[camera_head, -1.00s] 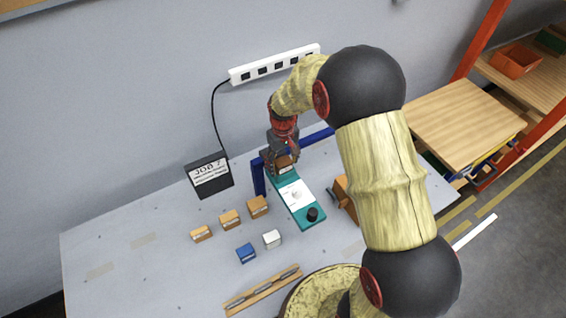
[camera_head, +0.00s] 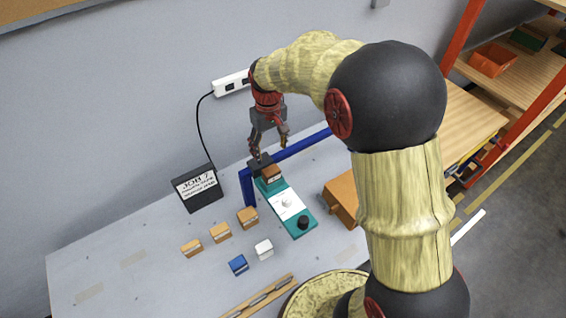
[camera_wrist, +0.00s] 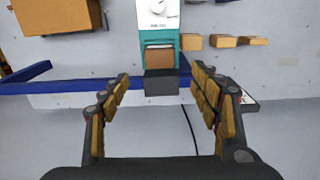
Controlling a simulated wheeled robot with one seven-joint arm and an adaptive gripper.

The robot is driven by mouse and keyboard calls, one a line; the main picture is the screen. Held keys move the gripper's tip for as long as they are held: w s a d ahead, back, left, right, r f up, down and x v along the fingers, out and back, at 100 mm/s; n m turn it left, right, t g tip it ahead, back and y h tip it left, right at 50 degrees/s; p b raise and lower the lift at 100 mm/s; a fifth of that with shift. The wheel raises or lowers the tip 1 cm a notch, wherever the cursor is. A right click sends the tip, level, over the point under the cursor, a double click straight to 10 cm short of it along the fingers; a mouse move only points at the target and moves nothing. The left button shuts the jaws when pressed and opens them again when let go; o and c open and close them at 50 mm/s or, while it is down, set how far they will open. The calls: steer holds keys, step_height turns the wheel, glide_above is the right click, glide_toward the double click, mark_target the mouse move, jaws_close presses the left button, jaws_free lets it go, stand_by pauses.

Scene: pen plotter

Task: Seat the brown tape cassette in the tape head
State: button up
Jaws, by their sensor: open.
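The brown tape cassette (camera_head: 271,174) sits at the far end of the teal device (camera_head: 302,230), against a dark block (camera_head: 260,162) that appears to be the tape head. In the wrist view the cassette (camera_wrist: 160,57) lies between the teal body and the dark block (camera_wrist: 161,84), looking square to both. Whether it is fully pressed in I cannot tell. My gripper (camera_head: 268,148) is open and empty, just above and behind that end. In the wrist view its fingers (camera_wrist: 160,76) stand wide on either side, clear of the cassette.
Several orange-tan blocks (camera_head: 220,233), a blue block (camera_head: 238,265) and a white block (camera_head: 264,249) lie left of the device. A blue frame (camera_head: 302,146) runs behind it. A larger orange-brown box (camera_head: 342,197) stands to its right.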

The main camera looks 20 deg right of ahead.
steer(key=s+r+m+t, duration=0.1)
steer(key=s+r+t, duration=0.2)
steer(key=s+r, duration=1.05)
steer(key=s+r+m+t, duration=0.1)
steer(key=s+r+t, duration=0.1)
steer(key=s, duration=1)
steer(key=shift+s+r, duration=0.3)
steer(key=shift+r, duration=0.25)
